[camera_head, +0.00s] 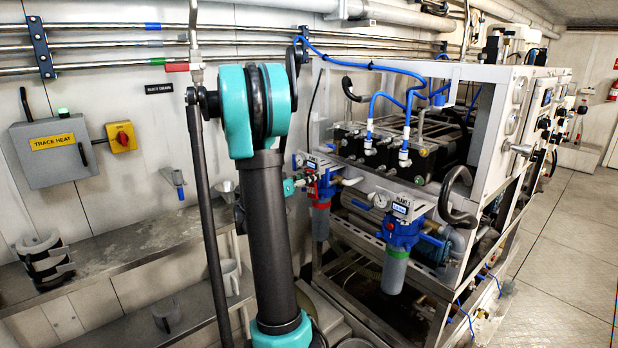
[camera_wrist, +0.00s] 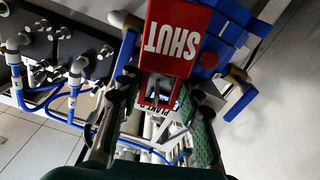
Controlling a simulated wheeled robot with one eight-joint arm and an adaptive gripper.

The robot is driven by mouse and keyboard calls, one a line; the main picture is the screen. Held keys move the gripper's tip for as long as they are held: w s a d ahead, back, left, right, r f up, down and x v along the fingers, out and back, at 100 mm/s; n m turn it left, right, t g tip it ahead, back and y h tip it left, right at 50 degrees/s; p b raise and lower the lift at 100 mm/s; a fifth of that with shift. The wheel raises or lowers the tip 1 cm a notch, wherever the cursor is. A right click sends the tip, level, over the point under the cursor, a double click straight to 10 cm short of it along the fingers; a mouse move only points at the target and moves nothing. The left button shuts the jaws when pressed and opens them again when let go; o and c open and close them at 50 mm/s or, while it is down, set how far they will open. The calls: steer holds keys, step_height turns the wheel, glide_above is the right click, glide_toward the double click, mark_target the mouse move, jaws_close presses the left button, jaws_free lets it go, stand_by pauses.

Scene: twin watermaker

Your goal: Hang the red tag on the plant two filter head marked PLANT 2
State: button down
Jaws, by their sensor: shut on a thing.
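The red tag (camera_wrist: 172,38), marked SHUT and upside down in the wrist view, is held at its lower edge between the fingers of my gripper (camera_wrist: 160,92). The blue filter head (camera_wrist: 232,32) is close behind and to the right of the tag. A white label reading PLANT 2 (camera_wrist: 153,128) shows partly between the fingers. In the head view my gripper (camera_head: 300,184) is at the farther, left filter head (camera_head: 325,178), partly hidden by my arm. I cannot tell whether the tag's loop is around any part of the head.
A second blue filter head (camera_head: 402,232) with a gauge and grey bowl stands nearer, to the right. A wall shelf (camera_head: 115,255) is at left; open floor (camera_head: 565,250) is at right.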

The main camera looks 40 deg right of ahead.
steer(key=shift+s+d, duration=0.2)
steer(key=shift+d, duration=0.15)
steer(key=c, duration=1)
jaws_free()
steer(key=shift+d+f, duration=0.15)
steer(key=shift+d, duration=0.15)
steer(key=shift+o, duration=0.2)
steer(key=shift+a, duration=0.1)
